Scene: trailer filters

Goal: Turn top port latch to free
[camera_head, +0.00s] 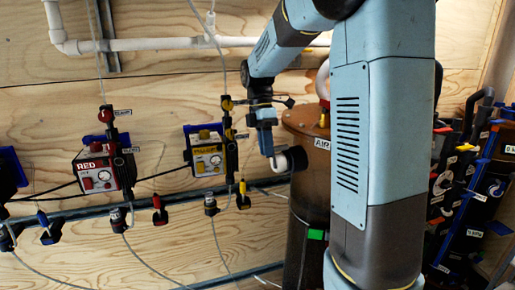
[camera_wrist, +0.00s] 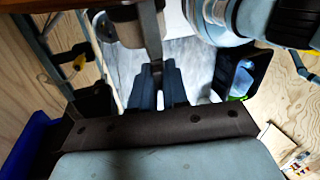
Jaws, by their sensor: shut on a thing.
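The brown tank (camera_head: 300,200) labelled AIR stands in the middle of the head view, partly hidden behind my arm. A white and black port fitting (camera_head: 292,160) sticks out of its upper left side. My gripper (camera_head: 269,152) points down at the left end of this fitting. In the wrist view my gripper (camera_wrist: 160,88) has its two dark fingers close together on a narrow grey bar (camera_wrist: 151,30), which I take to be the top port latch. The bar runs up beside a grey-brown cylinder (camera_wrist: 127,32). The fingers hide the bar's end, and its turn angle is unclear.
A red-labelled box (camera_head: 100,172) and a yellow-labelled box (camera_head: 207,157) hang on the plywood wall to the left, with valves and hoses around them. A white pipe (camera_head: 150,44) runs along the wall above. A rack of dark tools (camera_head: 465,190) stands at the right.

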